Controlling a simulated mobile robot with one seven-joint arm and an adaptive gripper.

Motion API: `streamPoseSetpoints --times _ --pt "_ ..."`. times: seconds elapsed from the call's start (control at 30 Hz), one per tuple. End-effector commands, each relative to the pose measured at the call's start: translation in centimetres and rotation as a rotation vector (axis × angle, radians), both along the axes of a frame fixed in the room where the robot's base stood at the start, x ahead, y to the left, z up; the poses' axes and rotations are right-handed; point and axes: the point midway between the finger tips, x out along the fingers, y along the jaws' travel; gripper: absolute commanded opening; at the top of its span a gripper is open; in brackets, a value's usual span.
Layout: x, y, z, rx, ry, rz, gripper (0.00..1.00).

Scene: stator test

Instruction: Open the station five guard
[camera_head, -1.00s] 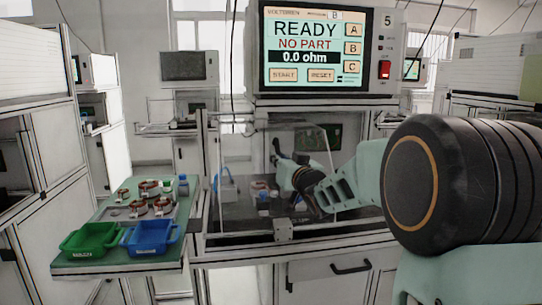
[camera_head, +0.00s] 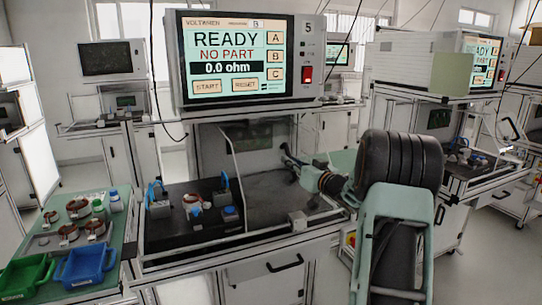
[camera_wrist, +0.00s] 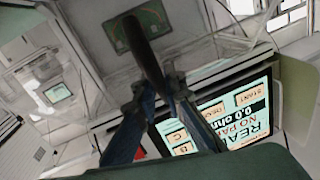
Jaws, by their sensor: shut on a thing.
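Station five, marked 5, has a screen (camera_head: 238,55) reading READY, NO PART, 0.0 ohm. Its guard (camera_head: 262,185) is a clear panel below the screen, now standing over the right part of the bay. The left part of the bay, with the black fixture plate (camera_head: 180,235), is uncovered. My gripper (camera_head: 288,156) is at the guard's upper right area, reaching in from the right. In the wrist view my gripper (camera_wrist: 155,92) is shut on a dark bar (camera_wrist: 143,48), apparently the guard's handle. The exact contact is small and partly hidden in the head view.
On the left, a green side shelf (camera_head: 112,255) holds a green bin (camera_head: 25,272), a blue bin (camera_head: 84,264) and several copper-wound parts. Blue-handled fixtures (camera_head: 158,200) stand on the plate. Another station (camera_head: 430,75) stands close on the right.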

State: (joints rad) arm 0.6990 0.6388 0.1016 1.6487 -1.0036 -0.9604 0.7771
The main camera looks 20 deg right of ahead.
Motion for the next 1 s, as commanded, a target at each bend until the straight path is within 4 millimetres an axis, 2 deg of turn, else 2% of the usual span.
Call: streamPoseSetpoints --times 0.03,0.2,0.6,0.63,0.7,1.0 --pt "0.0 -0.9 0.1 0.0 0.001 -0.003 0.0" --pt "0.0 -2.0 0.0 0.0 0.0 -0.001 0.0" --pt "0.0 -2.3 -0.1 0.001 0.0 0.0 0.0" --pt "0.0 -2.3 -0.1 0.001 0.0 0.0 0.11" --pt "0.0 -2.3 -0.1 0.001 0.0 0.0 0.18" --pt "-0.1 -2.3 0.0 0.0 0.0 0.0 0.18"
